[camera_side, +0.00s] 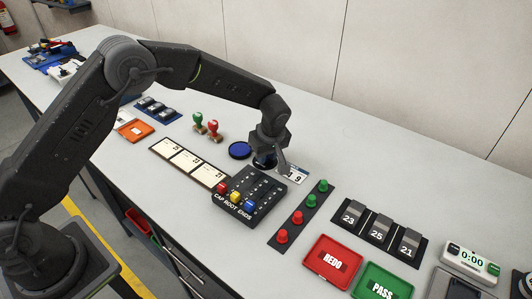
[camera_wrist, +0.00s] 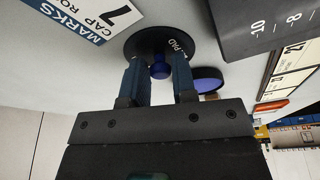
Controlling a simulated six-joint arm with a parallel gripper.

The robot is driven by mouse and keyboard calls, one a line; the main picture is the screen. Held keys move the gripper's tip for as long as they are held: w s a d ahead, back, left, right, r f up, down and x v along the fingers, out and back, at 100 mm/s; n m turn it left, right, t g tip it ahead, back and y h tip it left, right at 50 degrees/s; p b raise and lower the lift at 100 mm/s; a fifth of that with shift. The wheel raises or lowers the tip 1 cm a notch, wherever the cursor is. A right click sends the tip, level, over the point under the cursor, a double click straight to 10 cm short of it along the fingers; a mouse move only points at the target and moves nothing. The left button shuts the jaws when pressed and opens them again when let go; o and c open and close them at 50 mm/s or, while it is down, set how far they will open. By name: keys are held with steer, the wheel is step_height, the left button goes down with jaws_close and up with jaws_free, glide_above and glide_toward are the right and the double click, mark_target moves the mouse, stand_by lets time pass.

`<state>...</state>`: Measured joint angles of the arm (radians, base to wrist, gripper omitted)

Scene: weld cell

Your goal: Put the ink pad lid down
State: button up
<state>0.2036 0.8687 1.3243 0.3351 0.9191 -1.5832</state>
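The ink pad lid, a black disc (camera_wrist: 140,46) lettered "PAD" with a blue knob (camera_wrist: 160,69), lies below my gripper in the wrist view. My gripper (camera_wrist: 158,72) has its two fingers apart on either side of the knob, with a small gap showing on each side. In the side view my gripper (camera_side: 267,156) points down over the lid (camera_side: 263,163), which is partly hidden and appears to rest on the bench. The round blue ink pad (camera_side: 240,150) sits uncovered just left of the lid; it also shows in the wrist view (camera_wrist: 208,80).
A marks card (camera_side: 296,175) lies close right of the lid. A black peg block (camera_side: 249,190) stands in front. Red and green stamps (camera_side: 205,125) stand left of the pad. Red and green trays (camera_side: 332,262) lie front right. The bench behind my gripper is clear.

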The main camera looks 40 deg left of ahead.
steer(key=o, duration=0.3)
steer(key=shift+o, duration=0.2)
steer(key=s+r+m+h, duration=0.1)
steer(key=s+r, duration=0.2)
steer(key=r, duration=0.6)
steer(key=s+r+m, duration=0.1)
steer(key=s+r, duration=0.2)
steer(key=r, duration=0.6)
steer(key=s+a+r+m+t, duration=0.2)
steer(key=s+a+r+m, duration=0.15)
steer(key=s+r, duration=0.4)
steer(key=s+a+f+m+t+h, duration=0.1)
steer(key=s+m, duration=0.3)
steer(key=s, duration=0.5)
steer(key=s+a+f+m+t+h, duration=0.1)
steer(key=s+m, duration=0.3)
steer(key=s, duration=0.6)
steer(key=shift+a+f, duration=0.3)
